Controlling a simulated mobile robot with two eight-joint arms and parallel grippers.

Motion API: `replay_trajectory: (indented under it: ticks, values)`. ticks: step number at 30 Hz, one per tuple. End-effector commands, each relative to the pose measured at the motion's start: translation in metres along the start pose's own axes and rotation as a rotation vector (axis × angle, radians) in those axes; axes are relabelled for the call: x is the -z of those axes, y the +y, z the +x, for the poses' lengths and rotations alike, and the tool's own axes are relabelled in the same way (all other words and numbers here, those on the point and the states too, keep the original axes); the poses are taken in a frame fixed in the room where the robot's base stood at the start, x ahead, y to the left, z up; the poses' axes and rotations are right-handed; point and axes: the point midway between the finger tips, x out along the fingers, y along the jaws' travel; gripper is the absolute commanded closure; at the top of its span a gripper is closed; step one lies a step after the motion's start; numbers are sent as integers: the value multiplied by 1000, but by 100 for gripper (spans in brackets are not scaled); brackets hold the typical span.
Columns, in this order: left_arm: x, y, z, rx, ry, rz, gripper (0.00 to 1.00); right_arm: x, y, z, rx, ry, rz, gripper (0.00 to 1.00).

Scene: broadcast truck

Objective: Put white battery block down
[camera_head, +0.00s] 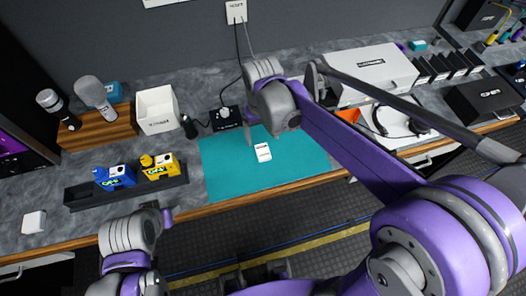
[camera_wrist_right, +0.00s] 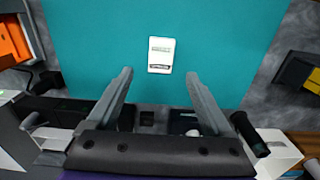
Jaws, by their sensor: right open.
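The white battery block (camera_head: 263,152) lies on the teal mat (camera_head: 225,180), near its middle. My right gripper (camera_head: 259,137) is just above and behind the block in the head view. In the right wrist view the block (camera_wrist_right: 161,54) lies beyond the two spread fingertips (camera_wrist_right: 159,75), with teal mat between it and the fingers. The right gripper is open and empty. My left arm's end (camera_head: 155,213) shows at the lower left, away from the mat; its fingers are not clear.
A dark tray (camera_head: 75,198) with a blue and a yellow block stands left of the mat. A white bin (camera_head: 157,108), microphones (camera_head: 92,92) and a black box (camera_head: 226,118) stand behind. Another white block (camera_head: 33,222) lies far left. The mat is otherwise mostly clear.

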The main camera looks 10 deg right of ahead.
Motion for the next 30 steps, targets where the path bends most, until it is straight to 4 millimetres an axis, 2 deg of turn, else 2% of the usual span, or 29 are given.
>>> replay_trajectory:
  ticks: [5, 15, 23, 30]
  values:
    - [0, 0, 0, 0, 0, 0, 50, -1, 0, 13, 0, 1, 0, 15]
    - [-1, 0, 1, 0, -1, 0, 50, -7, -1, 57, 0, 1, 0, 15]
    - [-1, 0, 1, 0, -1, 0, 50, -7, -1, 60, 0, 1, 0, 15]
    - [-1, 0, 1, 0, -1, 0, 50, -7, -1, 59, 0, 1, 0, 56]
